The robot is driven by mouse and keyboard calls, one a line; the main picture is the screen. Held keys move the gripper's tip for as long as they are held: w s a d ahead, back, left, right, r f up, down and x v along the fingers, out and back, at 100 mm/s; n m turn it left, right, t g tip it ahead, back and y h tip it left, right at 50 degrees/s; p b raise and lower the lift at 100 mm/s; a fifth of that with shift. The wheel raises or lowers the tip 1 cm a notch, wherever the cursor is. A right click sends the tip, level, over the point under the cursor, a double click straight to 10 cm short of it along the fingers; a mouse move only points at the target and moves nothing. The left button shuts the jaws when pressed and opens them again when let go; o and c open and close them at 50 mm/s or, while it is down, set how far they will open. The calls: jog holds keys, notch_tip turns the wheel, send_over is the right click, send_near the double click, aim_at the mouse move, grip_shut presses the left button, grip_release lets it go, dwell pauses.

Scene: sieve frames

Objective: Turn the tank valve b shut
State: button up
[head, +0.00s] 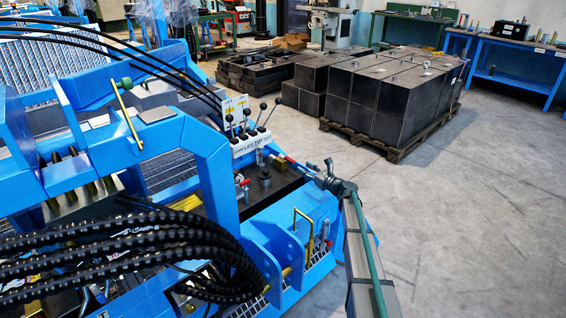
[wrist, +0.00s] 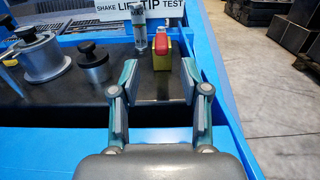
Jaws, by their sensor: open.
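A valve with a red handle and a yellow part (wrist: 161,48) stands at the far edge of the dark tank top (wrist: 60,110) in the wrist view. I see no letter on it, so I cannot tell whether it is valve b. My gripper (wrist: 160,80) is open, its two fingers to either side of the line to the red handle. The handle lies just beyond the fingertips, and nothing is between them. In the head view my gripper (head: 309,173) is above the tank's right end, close to a red handle (head: 284,157). Another red-handled part (head: 243,183) is at the tank's left.
Metal caps (wrist: 94,68) stand left of my fingers, and a clear-looking cylinder (wrist: 139,37) is just left of the valve. Black-knobbed levers (head: 245,118) rise behind the tank. Blue frame rails enclose it. The floor (head: 440,220) at the right is clear.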

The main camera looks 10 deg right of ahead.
aim_at(294, 162)
jog(key=x, duration=1)
jog(key=shift+w+b, duration=0.1)
jog(key=shift+b, duration=0.3)
grip_shut()
